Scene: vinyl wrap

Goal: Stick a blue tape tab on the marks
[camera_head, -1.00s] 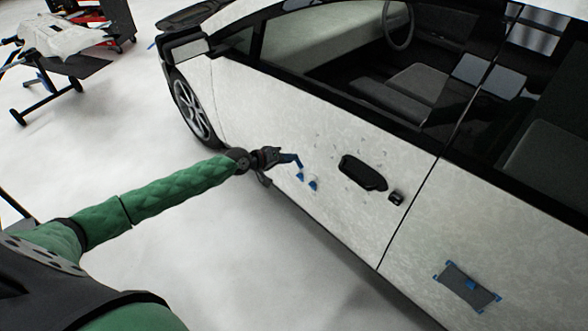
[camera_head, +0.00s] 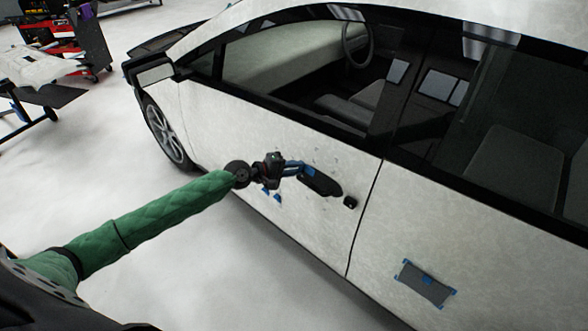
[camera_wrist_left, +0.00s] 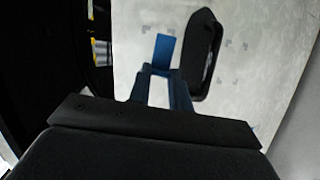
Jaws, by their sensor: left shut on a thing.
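My left gripper (camera_head: 298,168) is at the car's white door (camera_head: 330,228), beside the dark door handle recess (camera_head: 322,183). In the left wrist view its blue fingers (camera_wrist_left: 163,78) are shut on a small blue tape tab (camera_wrist_left: 163,52), which sticks out past the fingertips. The tab is left of the recess (camera_wrist_left: 203,60); whether it touches the door I cannot tell. Faint grey marks (camera_wrist_left: 240,45) show on the door around the recess. Two blue tabs (camera_head: 277,198) are on the door below the gripper. My right gripper is not in view.
A dark patch (camera_head: 424,284) with blue tape at its corners is on the rear door. A trolley (camera_head: 38,80) and a red tool cart (camera_head: 55,38) stand at the upper left. The floor (camera_head: 200,265) beside the car is clear.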

